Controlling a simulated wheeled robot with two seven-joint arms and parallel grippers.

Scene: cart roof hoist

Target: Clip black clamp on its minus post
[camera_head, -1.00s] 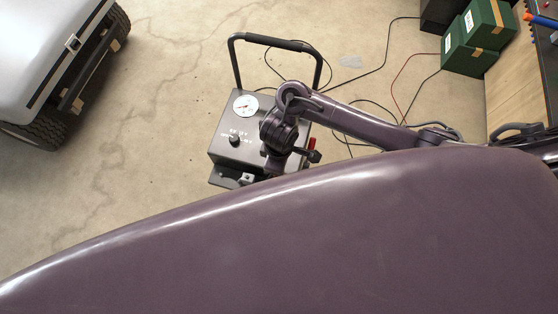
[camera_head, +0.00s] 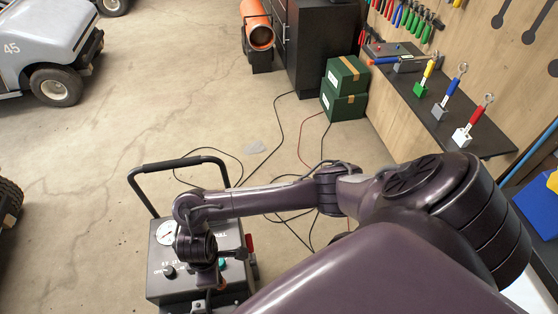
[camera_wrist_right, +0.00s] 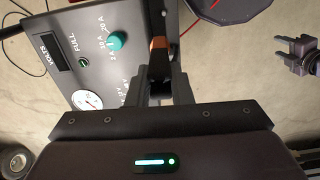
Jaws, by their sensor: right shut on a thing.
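In the head view my right arm reaches over the grey charger box (camera_head: 150,285); my right gripper is largely hidden there by the wrist. In the right wrist view my right gripper (camera_wrist_right: 159,88) is shut on a dark thing with an orange-brown part (camera_wrist_right: 159,48), which looks like the black clamp. Its jaws are mostly hidden between the fingers. The charger panel (camera_wrist_right: 60,28), with its dial and teal knob, shows behind it. I cannot make out the minus post in either view.
The charger's black handle (camera_head: 181,161) stands up behind it. Cables (camera_head: 284,128) lie across the floor. Green boxes (camera_head: 343,105), a tool bench (camera_head: 490,133) and a white cart (camera_head: 45,50) stand farther off. A grey forked thing (camera_wrist_right: 297,48) shows in the right wrist view.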

